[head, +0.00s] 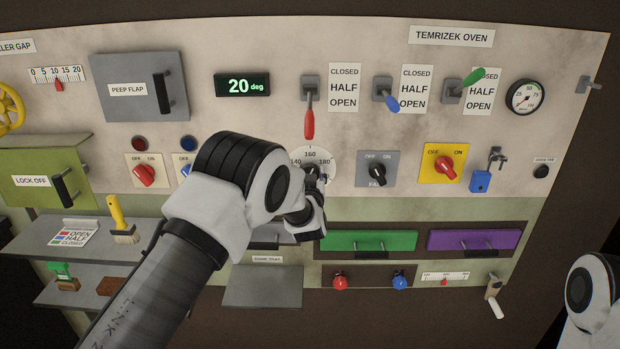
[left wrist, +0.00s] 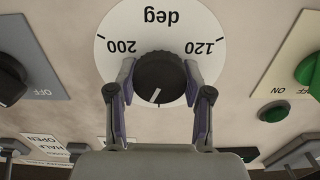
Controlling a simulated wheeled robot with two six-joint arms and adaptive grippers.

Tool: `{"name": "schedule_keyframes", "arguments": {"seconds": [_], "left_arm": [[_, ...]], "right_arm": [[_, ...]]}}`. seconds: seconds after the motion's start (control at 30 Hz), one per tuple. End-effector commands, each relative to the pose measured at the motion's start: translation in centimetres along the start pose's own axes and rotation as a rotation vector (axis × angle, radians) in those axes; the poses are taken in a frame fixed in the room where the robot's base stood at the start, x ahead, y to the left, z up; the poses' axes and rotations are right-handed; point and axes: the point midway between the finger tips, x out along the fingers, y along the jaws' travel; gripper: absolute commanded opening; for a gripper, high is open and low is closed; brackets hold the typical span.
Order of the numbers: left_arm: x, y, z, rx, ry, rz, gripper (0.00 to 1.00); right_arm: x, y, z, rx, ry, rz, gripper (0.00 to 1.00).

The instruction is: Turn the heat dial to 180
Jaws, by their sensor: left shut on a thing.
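The heat dial is a black knob (left wrist: 161,78) on a round white scale plate (head: 310,155). In the head view 140, 160 and 180 show on the plate. The left wrist view shows the plate upside down, with "deg", 200 and 120. My left gripper (left wrist: 160,100) is shut on the knob, one finger on each side; in the head view my wrist and gripper (head: 313,178) partly cover it. The knob's white mark points down and slightly left in the left wrist view, toward the 200 side. The scale there is hidden. My right gripper is out of view.
A display (head: 242,85) reads 20 deg. A red-handled lever (head: 308,120) hangs just above the dial. A grey fan switch (head: 377,170) is to its right. Green (head: 368,240) and purple (head: 473,240) drawers are below. My right arm shows at the lower right.

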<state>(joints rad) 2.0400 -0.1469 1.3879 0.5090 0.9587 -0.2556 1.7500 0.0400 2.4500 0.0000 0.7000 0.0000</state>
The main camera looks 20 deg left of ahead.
Motion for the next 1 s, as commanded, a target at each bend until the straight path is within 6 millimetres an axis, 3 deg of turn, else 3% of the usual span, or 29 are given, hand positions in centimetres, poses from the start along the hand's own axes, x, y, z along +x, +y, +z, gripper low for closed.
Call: {"name": "schedule_keyframes", "arguments": {"seconds": [0.53,1.0], "left_arm": [[0.03,0.03,-0.12,0.478,0.002,-0.001,0.15],[0.04,0.04,-0.18,0.65,0.003,-0.001,0.15]], "right_arm": [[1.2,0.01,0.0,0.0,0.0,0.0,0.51],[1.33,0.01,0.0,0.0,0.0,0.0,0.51]]}}
